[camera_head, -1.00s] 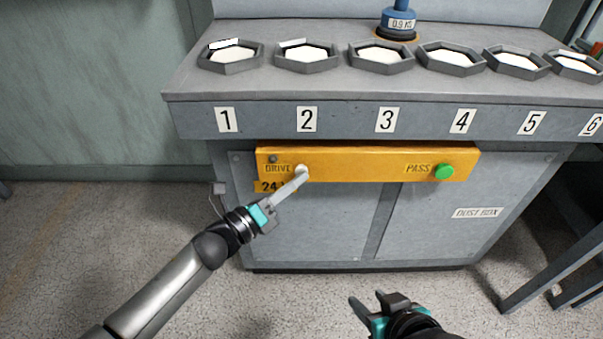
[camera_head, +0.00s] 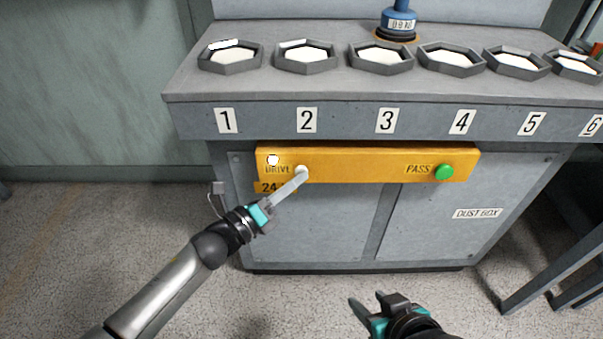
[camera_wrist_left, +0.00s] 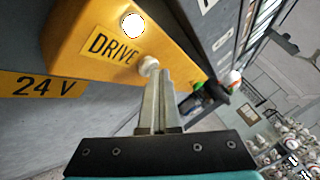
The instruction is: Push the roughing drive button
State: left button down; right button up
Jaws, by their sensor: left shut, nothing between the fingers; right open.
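The white drive button (camera_head: 302,170) sits on the yellow panel (camera_head: 370,162) right of the DRIVE label. It also shows in the left wrist view (camera_wrist_left: 149,66). My left gripper (camera_head: 298,178) is shut and empty, its fingertips at the button; they look to be touching it. In the left wrist view the closed fingers (camera_wrist_left: 157,85) reach up to the button. A small round lamp (camera_head: 273,160) above the DRIVE label glows white, and it is bright in the left wrist view (camera_wrist_left: 132,25). My right gripper (camera_head: 371,304) is open and empty at the bottom, away from the panel.
A green PASS button (camera_head: 444,172) is on the panel's right end. Above is a grey worktop (camera_head: 190,85) with several numbered hexagonal trays and a blue weight (camera_head: 398,24). Table legs (camera_head: 550,275) stand at the right. The floor in front is clear.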

pick_arm(q)
jog(key=s+p, duration=0.2)
jog(key=s, duration=0.4)
dwell(0.3)
